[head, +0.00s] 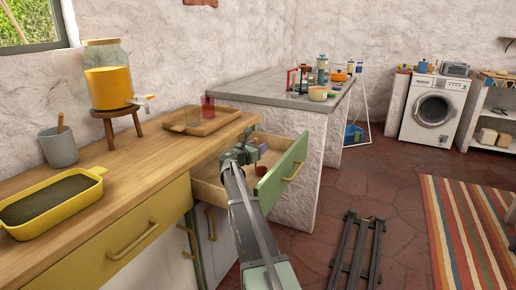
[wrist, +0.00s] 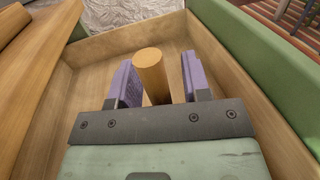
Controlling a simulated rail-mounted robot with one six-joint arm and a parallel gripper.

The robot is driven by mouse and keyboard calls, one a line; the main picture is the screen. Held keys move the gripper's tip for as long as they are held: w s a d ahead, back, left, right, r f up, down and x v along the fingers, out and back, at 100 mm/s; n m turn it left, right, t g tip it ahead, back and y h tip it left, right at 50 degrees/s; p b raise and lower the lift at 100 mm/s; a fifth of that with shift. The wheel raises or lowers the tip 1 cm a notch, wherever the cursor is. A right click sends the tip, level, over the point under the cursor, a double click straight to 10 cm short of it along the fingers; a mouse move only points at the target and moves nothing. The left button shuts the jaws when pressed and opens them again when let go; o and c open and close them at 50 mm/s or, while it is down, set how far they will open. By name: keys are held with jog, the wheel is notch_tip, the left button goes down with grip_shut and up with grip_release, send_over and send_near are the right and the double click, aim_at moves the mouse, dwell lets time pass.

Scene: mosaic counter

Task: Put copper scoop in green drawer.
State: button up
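The green drawer (head: 283,172) is pulled open under the wooden counter, and its wooden inside shows in the wrist view (wrist: 38,115). My gripper (head: 262,156) is at the open drawer. In the wrist view its two purple fingers (wrist: 160,82) stand apart on either side of a round wooden handle (wrist: 154,72). A gap shows between the handle and the right finger; the left finger is close to it, and I cannot tell if they touch. The handle may belong to the copper scoop, whose metal part I cannot make out. A small reddish patch shows by the fingers in the head view.
The wooden counter holds a yellow dish (head: 52,203), a grey cup (head: 58,147), a juice dispenser (head: 106,80) and a wooden tray (head: 200,122). A yellow drawer (head: 125,240) is shut at left. A grey counter (head: 270,91) stands behind the open drawer. Floor at right is mostly clear.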

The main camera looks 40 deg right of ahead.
jog(key=v, duration=1.2)
jog(key=shift+r, duration=0.15)
